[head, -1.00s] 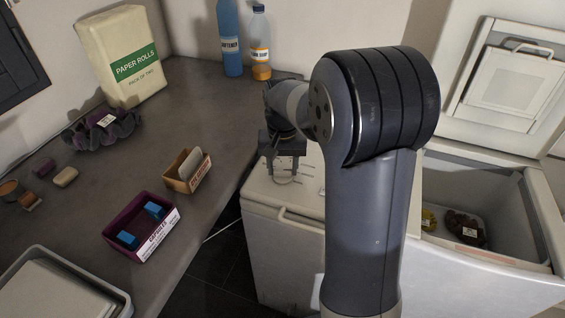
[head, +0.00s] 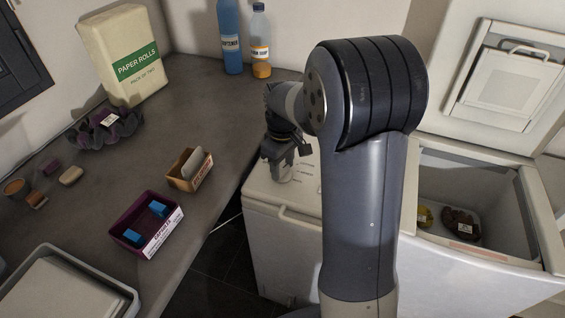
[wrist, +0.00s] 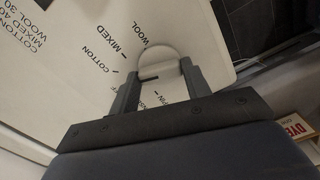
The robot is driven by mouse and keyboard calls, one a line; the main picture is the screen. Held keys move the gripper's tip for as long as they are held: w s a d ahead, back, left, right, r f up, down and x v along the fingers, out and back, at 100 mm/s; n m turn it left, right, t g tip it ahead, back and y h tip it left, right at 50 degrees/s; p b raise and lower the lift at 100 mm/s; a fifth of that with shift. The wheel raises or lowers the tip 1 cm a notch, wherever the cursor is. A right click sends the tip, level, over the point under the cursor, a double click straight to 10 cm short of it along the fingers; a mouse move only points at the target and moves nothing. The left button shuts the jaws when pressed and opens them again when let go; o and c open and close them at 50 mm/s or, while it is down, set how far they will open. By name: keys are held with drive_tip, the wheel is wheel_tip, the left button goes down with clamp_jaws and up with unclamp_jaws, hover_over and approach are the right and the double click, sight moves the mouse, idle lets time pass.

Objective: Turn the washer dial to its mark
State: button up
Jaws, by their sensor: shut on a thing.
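The washer dial (wrist: 158,56) is a pale round knob on the white washer top (wrist: 75,60), with a short dark line on it. Printed labels COTTON, MIXED, WOOL and SPIN stand around it. My gripper (wrist: 158,70) is shut on the dial, one finger on each side. In the head view my gripper (head: 284,158) reaches down over the washer (head: 285,222), and its fingers partly cover the dial. I cannot tell which label is the mark or whether the dial's line meets it.
The open right-hand washer (head: 480,185) holds a few items. A dark floor gap lies between counter and washer.

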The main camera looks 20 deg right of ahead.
sight(282, 168)
drive_tip(key=shift+n, duration=1.6)
drive_tip(key=o, duration=1)
wheel_tip(282, 168, up, 11)
drive_tip(key=shift+f+p, duration=0.1)
drive_tip(key=shift+p, duration=0.2)
wheel_tip(282, 168, down, 11)
